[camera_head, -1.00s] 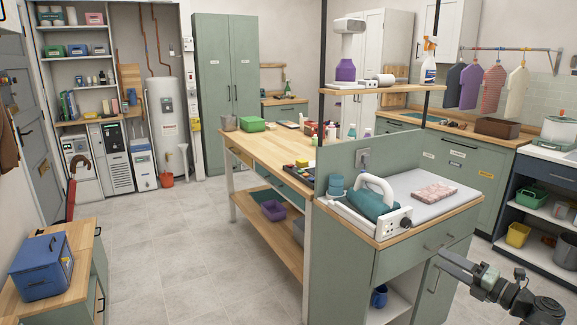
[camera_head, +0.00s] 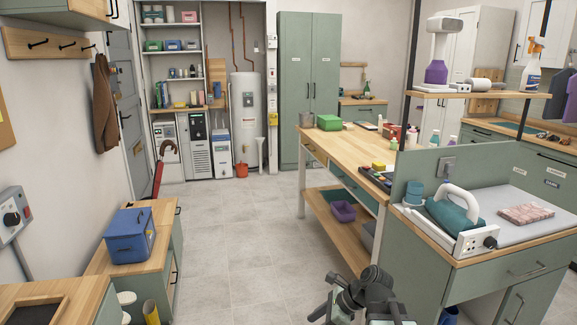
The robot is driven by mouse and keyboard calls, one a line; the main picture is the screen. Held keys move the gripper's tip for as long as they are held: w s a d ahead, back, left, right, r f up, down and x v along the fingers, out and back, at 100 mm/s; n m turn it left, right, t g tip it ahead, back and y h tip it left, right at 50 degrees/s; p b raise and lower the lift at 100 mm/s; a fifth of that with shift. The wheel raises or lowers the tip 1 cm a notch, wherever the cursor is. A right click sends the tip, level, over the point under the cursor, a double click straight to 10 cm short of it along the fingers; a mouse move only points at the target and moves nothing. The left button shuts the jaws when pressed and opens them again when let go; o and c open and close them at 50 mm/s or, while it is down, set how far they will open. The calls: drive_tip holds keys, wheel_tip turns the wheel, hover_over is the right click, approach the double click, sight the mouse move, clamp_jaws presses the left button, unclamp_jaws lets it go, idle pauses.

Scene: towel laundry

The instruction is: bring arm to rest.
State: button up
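My gripper and arm (camera_head: 350,298) show at the bottom of the view, right of centre, in front of the long workbench's near end. The arm is folded up close to me, and its lower part is cut off by the picture edge. The fingers are small and dark, so I cannot tell whether they are open or shut. I see nothing hanging from the arm. A folded pink patterned towel (camera_head: 525,214) lies on the grey top of the green cabinet at right, apart from my gripper.
The green cabinet (camera_head: 480,285) stands close on the right, with a teal device with a white handle (camera_head: 455,212) on top. A wooden-topped workbench (camera_head: 345,150) stands ahead. A blue box (camera_head: 130,235) sits on a low cabinet at left. The tiled floor (camera_head: 235,240) between is clear.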

drive_tip(key=s+d+f+n+g+h, duration=0.1)
drive_tip(key=s+d+f+n+h, duration=0.25)
drive_tip(key=n, duration=0.65)
drive_tip(key=s+d+f+n+h, duration=0.15)
drive_tip(key=d+n+h, duration=0.35)
drive_tip(key=n, duration=0.5)
wheel_tip(320, 180, up, 15)
drive_tip(key=p, duration=1.5)
drive_tip(key=shift+w+d+r+y, duration=0.2)
drive_tip(key=shift+w+d+y, duration=0.15)
drive_tip(key=shift+w+y, duration=0.1)
